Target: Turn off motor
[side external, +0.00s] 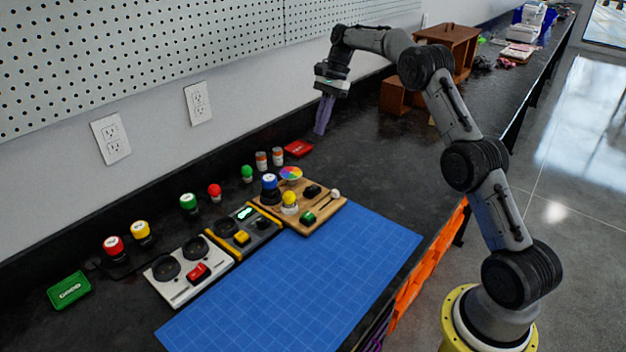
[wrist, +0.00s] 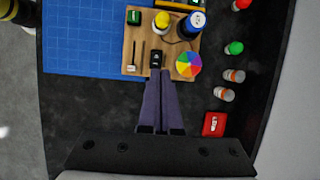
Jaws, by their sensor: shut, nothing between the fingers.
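A wooden board (side external: 326,207) sits at the back end of the blue mat and also shows at the top of the wrist view (wrist: 147,34). It carries a multicoloured disc (side external: 290,173) (wrist: 188,64), probably the motor's wheel, and a small black switch block (side external: 312,190) (wrist: 155,59). A blue-topped cylinder (side external: 269,182), a yellow-topped cylinder (side external: 290,198) and a green block (side external: 308,217) are also on it. My gripper (side external: 321,132) is shut and empty, pointing down above the bench beyond the board. In the wrist view, its fingertips (wrist: 160,76) appear just below the switch block. The switch position is unclear.
Two more control panels, grey-yellow (side external: 264,236) and white (side external: 180,292), stand left of the board. Several coloured knobs and a red box (side external: 298,149) line the wall side. The blue mat (side external: 310,275) is clear. Wooden boxes (side external: 447,48) stand behind my gripper.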

